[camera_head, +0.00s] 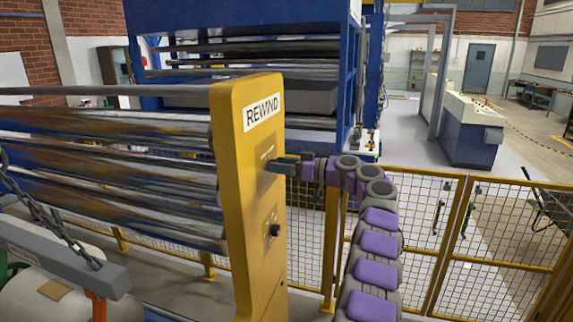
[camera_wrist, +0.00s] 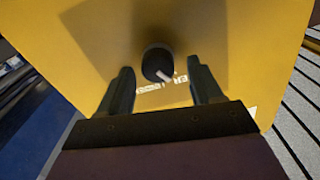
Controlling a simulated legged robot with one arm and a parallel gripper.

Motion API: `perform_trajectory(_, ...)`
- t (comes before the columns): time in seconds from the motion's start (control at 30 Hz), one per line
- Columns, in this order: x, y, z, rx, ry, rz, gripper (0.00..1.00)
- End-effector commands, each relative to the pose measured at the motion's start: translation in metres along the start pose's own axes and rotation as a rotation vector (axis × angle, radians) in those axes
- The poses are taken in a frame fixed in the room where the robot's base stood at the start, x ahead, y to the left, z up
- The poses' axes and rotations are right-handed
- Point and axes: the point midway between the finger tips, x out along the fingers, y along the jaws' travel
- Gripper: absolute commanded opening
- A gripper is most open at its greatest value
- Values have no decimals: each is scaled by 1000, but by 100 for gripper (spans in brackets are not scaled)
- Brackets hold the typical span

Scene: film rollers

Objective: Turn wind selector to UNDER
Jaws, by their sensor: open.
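The wind selector is a round black knob (camera_wrist: 157,62) with a pale pointer, on the yellow panel in the wrist view. The pointer slants to the lower right in that picture. Small white lettering lies beside the knob; I cannot read it surely. My gripper (camera_wrist: 162,72) is open, with one dark finger on each side of the knob and nothing held. Whether the fingers touch the knob cannot be told. In the head view my gripper (camera_head: 273,164) is at the upper part of the yellow post (camera_head: 246,190) marked REWIND, and it hides the knob there.
A second black knob (camera_head: 274,230) sits lower on the post. Long film rollers (camera_head: 110,160) run left from the post. A yellow mesh fence (camera_head: 430,220) stands behind my arm. A chain hoist beam (camera_head: 65,255) is at the lower left.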

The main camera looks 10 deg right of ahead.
Motion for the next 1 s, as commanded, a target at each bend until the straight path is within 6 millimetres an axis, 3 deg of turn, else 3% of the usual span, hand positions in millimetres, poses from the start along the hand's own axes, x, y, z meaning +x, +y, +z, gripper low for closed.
perform_trajectory(0.37, 7, 0, 0, 0, 0, 0, 65)
perform_trajectory(1.0, 7, -1, 0, 0, -2, -1, 9)
